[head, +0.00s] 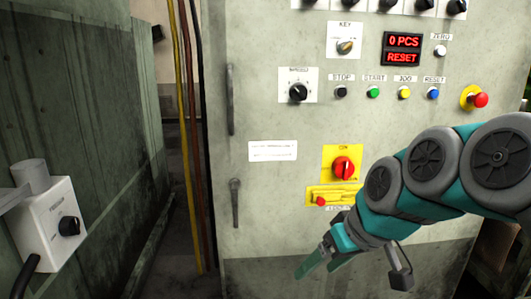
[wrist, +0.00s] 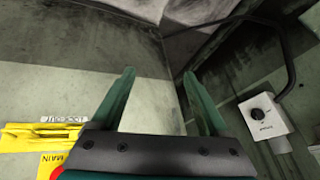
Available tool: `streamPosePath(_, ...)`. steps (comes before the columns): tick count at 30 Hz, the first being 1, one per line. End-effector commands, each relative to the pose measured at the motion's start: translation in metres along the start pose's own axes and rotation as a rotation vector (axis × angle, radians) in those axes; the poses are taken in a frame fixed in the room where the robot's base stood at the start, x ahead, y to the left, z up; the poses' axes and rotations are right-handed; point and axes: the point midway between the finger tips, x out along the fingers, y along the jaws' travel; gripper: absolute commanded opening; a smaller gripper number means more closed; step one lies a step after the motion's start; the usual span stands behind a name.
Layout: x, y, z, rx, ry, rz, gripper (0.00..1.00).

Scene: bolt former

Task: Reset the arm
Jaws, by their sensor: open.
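My arm (head: 430,185) reaches in from the right in the head view, in front of the grey control cabinet (head: 260,100). My gripper (head: 318,262) points down and to the left, below the red switch (head: 343,167) on its yellow plate. In the wrist view my gripper (wrist: 155,95) shows two teal fingers spread apart with nothing between them. The fingers look clear of the panel. The arm hides part of the lower right of the cabinet front.
The cabinet carries a red display (head: 402,49), a row of buttons including a green one (head: 373,92), and a red stop button (head: 480,99). A white box with a black knob (head: 69,226) stands at the left, also in the wrist view (wrist: 264,113). Cables (head: 183,120) run beside the cabinet.

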Motion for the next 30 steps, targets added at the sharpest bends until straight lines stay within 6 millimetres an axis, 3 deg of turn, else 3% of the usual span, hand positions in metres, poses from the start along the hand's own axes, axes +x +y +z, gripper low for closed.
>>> streamPosePath(1,0.015,-0.005,0.031,0.032,-0.082,0.023,0.78)
streamPosePath(3,0.03,-0.008,0.071,0.087,-0.182,0.057,0.78)
streamPosePath(6,0.041,-0.01,0.117,0.158,-0.292,0.103,0.78)
streamPosePath(12,0.051,-0.007,0.191,0.282,-0.453,0.189,0.78)
streamPosePath(18,0.05,-0.004,0.252,0.397,-0.575,0.272,0.78)
streamPosePath(30,-0.018,-0.019,0.215,0.396,-0.571,0.269,0.78)
